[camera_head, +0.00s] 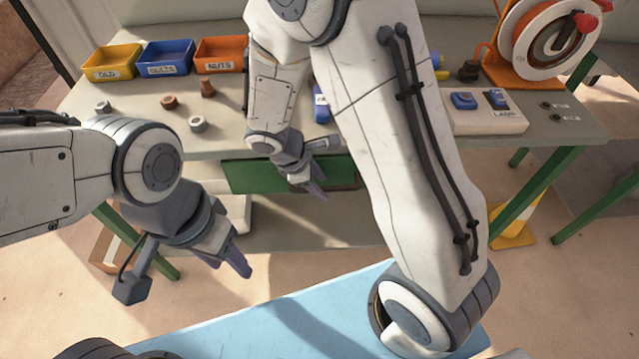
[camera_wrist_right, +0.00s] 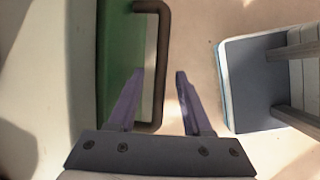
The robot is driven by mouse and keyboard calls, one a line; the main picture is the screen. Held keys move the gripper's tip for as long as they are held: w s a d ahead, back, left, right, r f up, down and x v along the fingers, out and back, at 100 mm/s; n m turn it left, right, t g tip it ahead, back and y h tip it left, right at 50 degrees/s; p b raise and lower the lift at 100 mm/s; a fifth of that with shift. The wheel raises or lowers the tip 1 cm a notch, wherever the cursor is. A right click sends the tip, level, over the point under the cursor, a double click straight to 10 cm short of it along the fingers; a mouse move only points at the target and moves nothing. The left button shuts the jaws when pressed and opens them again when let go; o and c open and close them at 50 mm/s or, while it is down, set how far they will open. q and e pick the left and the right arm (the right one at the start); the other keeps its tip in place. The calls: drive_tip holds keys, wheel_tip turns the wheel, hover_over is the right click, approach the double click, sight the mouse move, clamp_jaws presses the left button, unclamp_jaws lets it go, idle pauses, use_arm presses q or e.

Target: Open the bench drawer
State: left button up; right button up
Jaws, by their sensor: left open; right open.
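The bench drawer's green front (camera_head: 250,176) sits under the tabletop's front edge and looks shut. Its right part is partly hidden by my right arm. In the right wrist view the green front (camera_wrist_right: 120,50) is at the left, with its dark bar handle (camera_wrist_right: 162,60) standing out from it. My right gripper (camera_head: 316,190) is open at the drawer front. In the wrist view, the handle bar runs between its two purple fingers (camera_wrist_right: 160,75); I see no grip on it. My left gripper (camera_head: 238,266) is open and empty, in front of the bench at lower left.
The bench top (camera_head: 85,128) holds yellow (camera_head: 112,62), blue (camera_head: 165,57) and orange bins (camera_head: 220,54), several loose nuts, a button panel (camera_head: 485,112) and a cable reel (camera_head: 545,40). Green bench legs (camera_head: 525,205) stand below. Floor in front of the drawer is clear.

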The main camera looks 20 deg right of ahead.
drive_tip(key=shift+c, duration=0.3)
clamp_jaws()
idle(1.1)
